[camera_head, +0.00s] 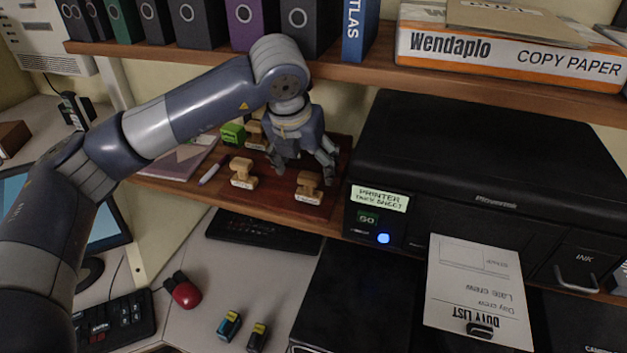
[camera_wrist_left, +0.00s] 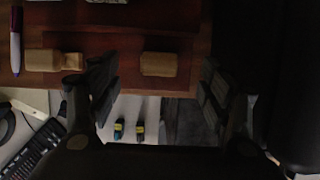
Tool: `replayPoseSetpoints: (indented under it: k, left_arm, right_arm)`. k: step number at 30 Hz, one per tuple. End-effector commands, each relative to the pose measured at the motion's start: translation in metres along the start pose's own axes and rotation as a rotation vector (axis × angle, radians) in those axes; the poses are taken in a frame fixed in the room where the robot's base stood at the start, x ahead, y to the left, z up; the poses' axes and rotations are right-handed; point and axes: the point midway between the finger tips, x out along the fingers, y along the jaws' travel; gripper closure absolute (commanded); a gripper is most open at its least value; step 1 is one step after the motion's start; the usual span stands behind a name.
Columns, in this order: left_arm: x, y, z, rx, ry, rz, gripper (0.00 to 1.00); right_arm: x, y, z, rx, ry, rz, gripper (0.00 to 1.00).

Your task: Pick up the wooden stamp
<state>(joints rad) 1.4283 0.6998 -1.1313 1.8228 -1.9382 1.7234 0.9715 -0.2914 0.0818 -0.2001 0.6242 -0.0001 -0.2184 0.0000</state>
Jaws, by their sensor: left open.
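Wooden stamps stand on a reddish-brown board on the shelf. One wooden stamp (camera_head: 308,187) is at the board's front right. A second stamp (camera_head: 243,174) is to its left, and a third (camera_head: 255,136) is further back. My left gripper (camera_head: 303,172) is open and points down over the right part of the board, just behind the front right stamp in the head view. In the left wrist view that stamp (camera_wrist_left: 158,64) appears between the open fingers (camera_wrist_left: 158,88), with clear space on both sides. The second stamp (camera_wrist_left: 45,60) is outside the left finger. My right gripper is out of view.
A green box (camera_head: 232,134) is at the board's back left, with a pen (camera_head: 210,173) beside the board. A black printer (camera_head: 480,170) stands close on the right. The upper shelf (camera_head: 350,63) with binders and a copy paper box (camera_head: 505,50) is above.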

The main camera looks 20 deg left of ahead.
Motion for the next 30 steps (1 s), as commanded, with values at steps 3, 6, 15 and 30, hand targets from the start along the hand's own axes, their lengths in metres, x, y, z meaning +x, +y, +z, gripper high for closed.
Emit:
replayPoseSetpoints:
  k: [3, 6, 15, 30]
  left_arm:
    - [0.009, 0.0, 0.0, 0.0, 0.003, 0.001, 0.28]
    - [0.022, 0.001, 0.0, 0.0, 0.005, 0.002, 0.28]
    - [0.064, 0.0, -0.001, 0.0, 0.003, 0.001, 0.28]
    - [0.069, 0.0, -0.001, 0.0, 0.001, 0.0, 0.74]
  right_arm:
    - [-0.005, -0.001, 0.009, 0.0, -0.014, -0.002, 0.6]
    - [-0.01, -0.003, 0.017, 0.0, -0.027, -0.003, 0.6]
    - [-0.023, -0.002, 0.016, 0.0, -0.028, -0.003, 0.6]
    - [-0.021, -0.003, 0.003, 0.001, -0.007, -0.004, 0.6]
